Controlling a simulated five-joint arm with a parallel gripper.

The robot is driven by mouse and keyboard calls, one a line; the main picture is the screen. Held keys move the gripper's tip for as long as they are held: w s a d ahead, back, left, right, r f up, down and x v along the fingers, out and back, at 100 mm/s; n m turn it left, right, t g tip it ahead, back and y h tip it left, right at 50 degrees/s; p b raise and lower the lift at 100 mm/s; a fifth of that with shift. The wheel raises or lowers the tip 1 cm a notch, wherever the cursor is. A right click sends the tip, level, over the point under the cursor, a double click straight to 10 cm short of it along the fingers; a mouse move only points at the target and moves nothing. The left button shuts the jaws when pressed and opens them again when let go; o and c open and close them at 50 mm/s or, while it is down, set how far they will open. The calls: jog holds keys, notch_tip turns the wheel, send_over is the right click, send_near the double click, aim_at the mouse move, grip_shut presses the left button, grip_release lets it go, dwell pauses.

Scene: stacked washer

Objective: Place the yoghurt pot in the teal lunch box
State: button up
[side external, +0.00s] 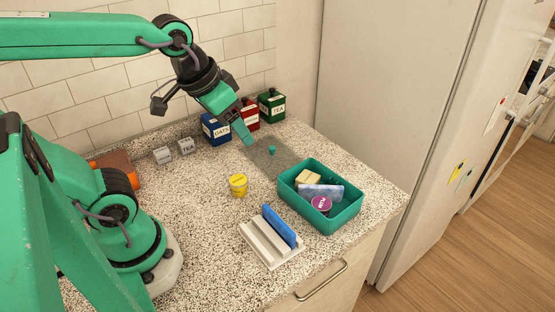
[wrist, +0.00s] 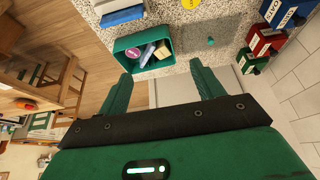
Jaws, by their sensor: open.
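The teal lunch box (side external: 347,218) stands open on the speckled counter at the right. A round purple-topped pot (side external: 321,204) with white lettering sits inside at the front, beside a pale blue packet (side external: 320,191) and a yellowish block (side external: 307,177). The lettering is too small to read surely, so I cannot be certain it is the yoghurt pot. My gripper (side external: 246,122) is open and empty, raised above the counter behind and left of the box. In the wrist view my fingers (wrist: 163,85) are apart, and the lunch box (wrist: 164,65) lies beyond them.
A yellow tub (side external: 238,185) and a white rack (side external: 268,246) holding a blue slab (side external: 279,226) stand left of the box. A grey translucent lid (side external: 262,162) lies behind it. Blue (side external: 214,130), red (side external: 249,117) and green (side external: 271,105) canisters line the wall.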

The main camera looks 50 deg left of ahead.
jog(key=shift+s+a+f+t, duration=0.1)
jog(key=shift+s+a+t, duration=0.15)
jog(key=shift+s, duration=0.4)
jog(key=shift+s+a+t, duration=0.15)
jog(key=shift+s+a, duration=0.1)
jog(key=shift+s, duration=0.4)
